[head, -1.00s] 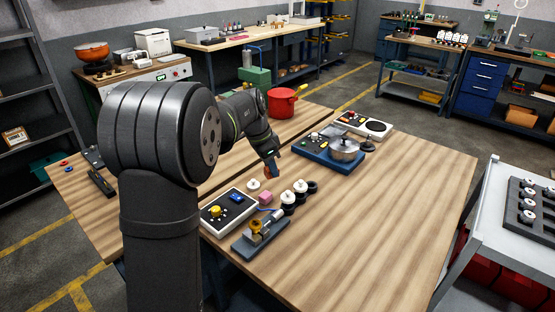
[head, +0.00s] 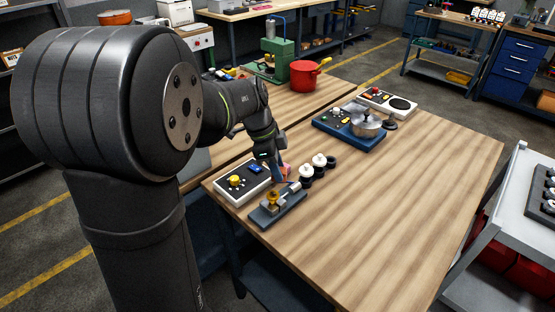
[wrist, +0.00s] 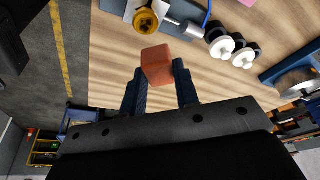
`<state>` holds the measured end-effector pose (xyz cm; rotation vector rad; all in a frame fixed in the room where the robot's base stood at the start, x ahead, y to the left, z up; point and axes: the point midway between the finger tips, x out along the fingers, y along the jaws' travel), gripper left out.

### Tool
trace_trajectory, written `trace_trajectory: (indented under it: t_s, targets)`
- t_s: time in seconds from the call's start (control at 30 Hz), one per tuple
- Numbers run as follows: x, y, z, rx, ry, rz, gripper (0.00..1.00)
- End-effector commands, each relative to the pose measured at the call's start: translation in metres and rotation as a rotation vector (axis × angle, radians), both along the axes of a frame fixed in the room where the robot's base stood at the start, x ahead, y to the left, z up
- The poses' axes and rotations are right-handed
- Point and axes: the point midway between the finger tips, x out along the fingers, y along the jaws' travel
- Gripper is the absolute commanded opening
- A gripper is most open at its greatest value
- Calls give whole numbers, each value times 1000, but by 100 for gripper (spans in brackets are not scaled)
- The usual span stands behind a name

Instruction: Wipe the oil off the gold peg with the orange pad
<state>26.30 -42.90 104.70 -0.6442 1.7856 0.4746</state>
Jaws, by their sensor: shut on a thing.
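The orange pad (wrist: 157,65) is a small block held between the two fingers of my gripper (wrist: 160,82) in the wrist view. My gripper (head: 279,176) also shows in the head view, pointing down just behind the blue-grey fixture; the pad is hard to make out there. The gold peg (head: 271,200) stands on this fixture (head: 290,207). In the wrist view the gold peg (wrist: 147,21) is just beyond the pad, with a visible gap in the picture. Dark marks show on its top; I cannot tell whether they are oil.
A white-edged control box (head: 241,184) with a yellow knob stands left of the fixture. White-and-black rollers (head: 306,171) and a pink block (head: 287,168) are close by. A blue unit with a metal pot (head: 366,126) stands farther back. The table's right side is clear.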

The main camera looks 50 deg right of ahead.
Motion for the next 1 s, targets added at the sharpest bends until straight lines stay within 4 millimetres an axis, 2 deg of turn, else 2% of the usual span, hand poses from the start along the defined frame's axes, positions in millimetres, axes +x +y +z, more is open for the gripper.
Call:
trace_trajectory:
  t_s: [0.43,0.5,0.53,0.6,0.93,1.0]
  targets:
    - [0,0,-41,2,1,0,10]
    - [0,0,-54,3,4,2,10]
    - [1,3,-53,0,1,3,11]
    - [2,10,-51,0,1,3,7]
    - [6,40,-53,1,1,4,7]
    - [5,34,-55,1,1,-1,7]
